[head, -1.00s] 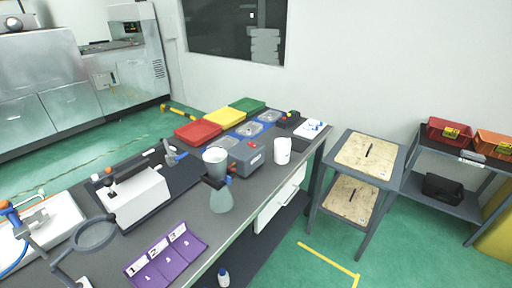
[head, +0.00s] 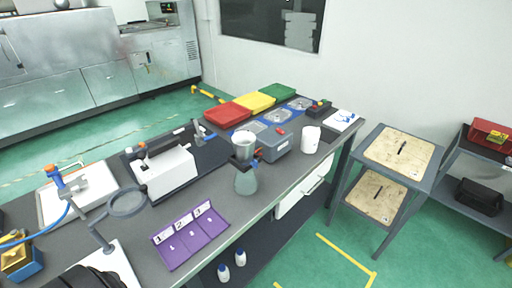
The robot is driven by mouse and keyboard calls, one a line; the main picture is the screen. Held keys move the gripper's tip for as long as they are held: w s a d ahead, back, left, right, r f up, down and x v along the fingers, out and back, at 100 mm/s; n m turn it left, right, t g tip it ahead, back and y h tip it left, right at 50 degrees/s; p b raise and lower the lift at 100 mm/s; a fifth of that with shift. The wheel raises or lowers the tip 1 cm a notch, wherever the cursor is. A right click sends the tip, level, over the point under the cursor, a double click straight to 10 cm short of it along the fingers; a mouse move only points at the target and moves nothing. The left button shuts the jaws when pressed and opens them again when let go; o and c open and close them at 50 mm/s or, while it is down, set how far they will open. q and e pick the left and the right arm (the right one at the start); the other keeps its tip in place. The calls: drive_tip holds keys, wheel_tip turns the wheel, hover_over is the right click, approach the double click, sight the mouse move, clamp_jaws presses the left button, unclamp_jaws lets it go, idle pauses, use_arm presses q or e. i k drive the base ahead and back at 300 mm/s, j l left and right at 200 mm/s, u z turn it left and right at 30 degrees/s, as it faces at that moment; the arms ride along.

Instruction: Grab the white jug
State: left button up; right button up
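The white jug (head: 311,139) stands upright on the dark workbench (head: 222,196), near its right edge. It is just right of a grey box (head: 279,140) with a red part on top. A second white vessel, a cup (head: 244,141), sits in a dark holder above a pale green flask (head: 246,181), left of the jug and nearer to me. I see no gripper in the head view. A black rounded shape shows at the bottom left edge; I cannot tell what it is.
Red (head: 228,115), yellow (head: 254,102) and green (head: 279,92) trays lie at the bench's back. A purple three-part holder (head: 190,236) lies in front. A magnifier ring (head: 127,202) stands at the left. A wooden-topped stand (head: 402,150) is right of the bench, with floor between.

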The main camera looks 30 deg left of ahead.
sight(312, 139)
drive_tip(key=i+l+u, duration=0.2)
drive_tip(key=l+u, duration=0.25)
drive_tip(key=i+l+u, duration=0.2)
drive_tip(key=l+u, duration=0.25)
drive_tip(key=j, duration=0.1)
